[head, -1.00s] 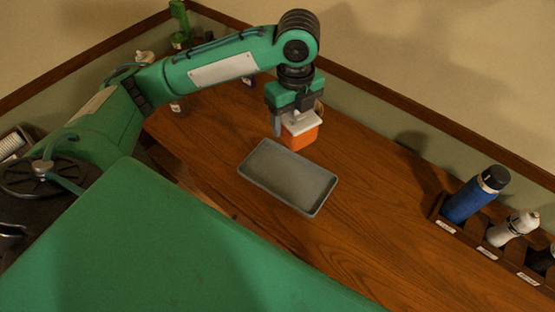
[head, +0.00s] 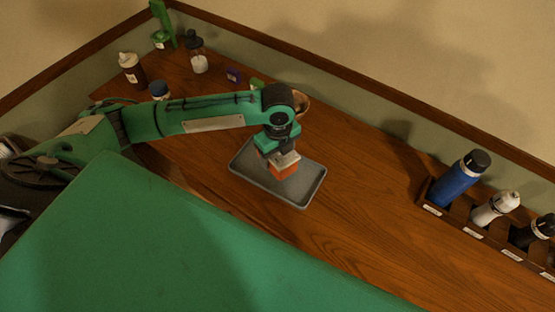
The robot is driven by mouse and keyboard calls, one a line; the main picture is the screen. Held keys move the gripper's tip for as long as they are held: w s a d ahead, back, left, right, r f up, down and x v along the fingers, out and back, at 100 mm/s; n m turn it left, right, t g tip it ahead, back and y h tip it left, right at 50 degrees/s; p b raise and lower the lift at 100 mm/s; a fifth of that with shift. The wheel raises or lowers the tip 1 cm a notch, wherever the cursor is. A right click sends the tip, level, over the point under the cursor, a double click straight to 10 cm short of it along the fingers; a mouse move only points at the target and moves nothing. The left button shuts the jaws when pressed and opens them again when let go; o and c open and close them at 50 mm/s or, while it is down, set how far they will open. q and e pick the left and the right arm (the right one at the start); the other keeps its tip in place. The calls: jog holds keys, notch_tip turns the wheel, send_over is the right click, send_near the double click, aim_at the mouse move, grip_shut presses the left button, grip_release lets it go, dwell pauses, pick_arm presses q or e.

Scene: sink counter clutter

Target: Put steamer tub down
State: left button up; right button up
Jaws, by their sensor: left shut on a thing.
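The steamer tub (head: 284,171) is a small orange tub with a whitish lid. My left gripper (head: 281,157) is shut on it from above, at the lid. The tub is over the grey tray (head: 302,201), a shallow rectangular tray on the wooden counter. I cannot tell whether the tub touches the tray floor or hangs just above it. The gripper and wrist hide part of the lid and of the tray's far side. My right gripper does not show.
A rack at the right holds a blue bottle (head: 460,180), a white bottle (head: 495,209) and a black bottle (head: 533,232). Bottles and small items stand at the back left, and a brown bowl (head: 302,104) is behind my wrist. Counter between tray and rack is clear.

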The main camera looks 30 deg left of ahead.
pick_arm(q)
notch_tip(320, 180, down, 4)
jog(key=shift+r, duration=0.1)
jog(key=o, duration=1.2)
notch_tip(320, 180, up, 12)
jog(key=shift+r+b, duration=0.1)
jog(key=shift+b, duration=0.85)
jog(key=shift+s, duration=0.1)
